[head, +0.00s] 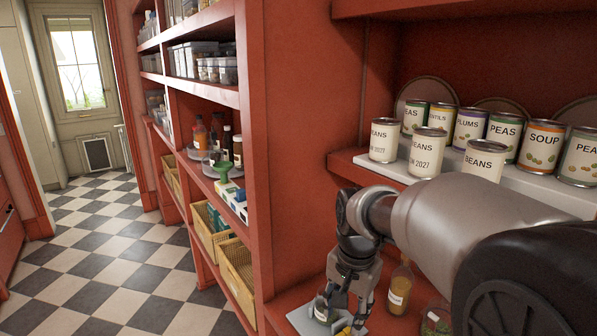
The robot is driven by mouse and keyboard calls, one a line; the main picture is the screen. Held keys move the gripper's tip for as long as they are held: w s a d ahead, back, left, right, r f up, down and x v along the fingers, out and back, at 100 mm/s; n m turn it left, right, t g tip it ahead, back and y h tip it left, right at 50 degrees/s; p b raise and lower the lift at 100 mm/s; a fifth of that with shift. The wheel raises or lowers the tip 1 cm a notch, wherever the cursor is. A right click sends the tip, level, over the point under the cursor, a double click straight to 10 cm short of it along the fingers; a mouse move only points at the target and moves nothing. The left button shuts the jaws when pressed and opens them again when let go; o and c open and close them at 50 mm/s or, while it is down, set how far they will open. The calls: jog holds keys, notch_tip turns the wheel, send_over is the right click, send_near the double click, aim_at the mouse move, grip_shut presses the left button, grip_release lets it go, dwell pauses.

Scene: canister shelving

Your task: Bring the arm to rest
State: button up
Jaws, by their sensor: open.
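My arm reaches in from the right edge and bends down at the wrist. My gripper (343,314) hangs pointing down in front of the lower red shelf, with its fingers apart. A small jar or can (321,308) with a pale label shows beside the fingers, on a light board (300,318). Yellow and dark bits show just below the fingertips; I cannot tell what they are. The fingers partly hide this area, and I cannot tell whether they touch anything.
Several labelled cans, including beans (384,141) and soup (541,146), stand on a white riser (396,172) above the gripper. A bottle (399,290) stands right of it. Left are a red shelf upright (312,150), baskets (236,268) and open checkered floor (110,260).

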jog(key=s+d+n+t+b, duration=0.1)
jog(key=s+d+n, duration=0.1)
jog(key=s, duration=1)
jog(key=s+d+n+t+b, duration=0.2)
jog(key=s+n, duration=0.3)
jog(key=s, duration=0.7)
jog(key=shift+d+r+n, duration=0.15)
jog(key=shift+d+n, duration=0.1)
jog(key=shift+n, duration=0.05)
